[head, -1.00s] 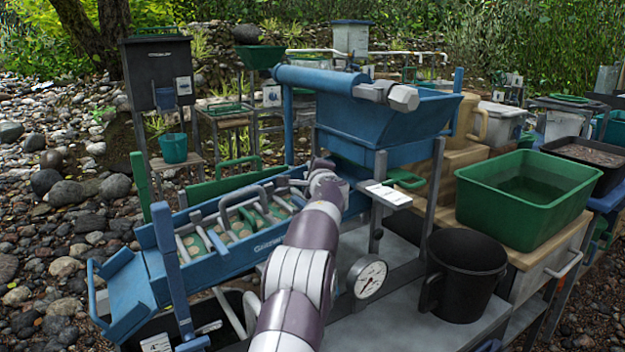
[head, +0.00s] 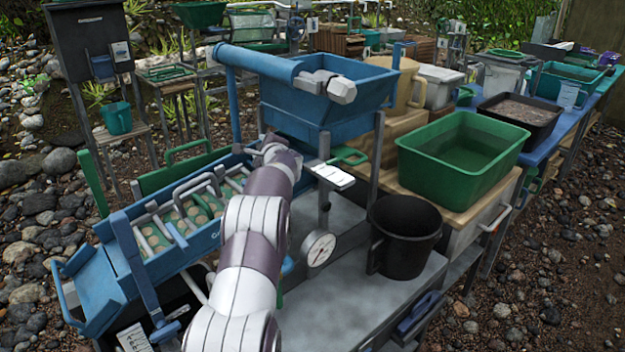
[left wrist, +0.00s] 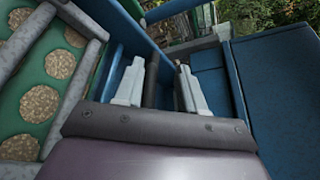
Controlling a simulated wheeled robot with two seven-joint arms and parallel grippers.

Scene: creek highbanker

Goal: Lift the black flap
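My left gripper (head: 270,143) is at the upper end of the blue sluice (head: 112,262), just below the blue hopper (head: 318,112). In the left wrist view its two pale fingers (left wrist: 160,66) stand apart. A narrow dark upright piece (left wrist: 152,82) shows in the gap between them, with space on the finger sides. I cannot tell whether this is the edge of the black flap. No black flap can be made out clearly in the head view, where my arm and the hopper cover that spot. My right gripper is out of view.
Blue walls rise close around the left gripper. Grey bars and a green mat with round tan patches (left wrist: 58,64) lie to its left. A pressure gauge (head: 318,248), a black bucket (head: 408,232) and a green tub (head: 462,160) stand to the right.

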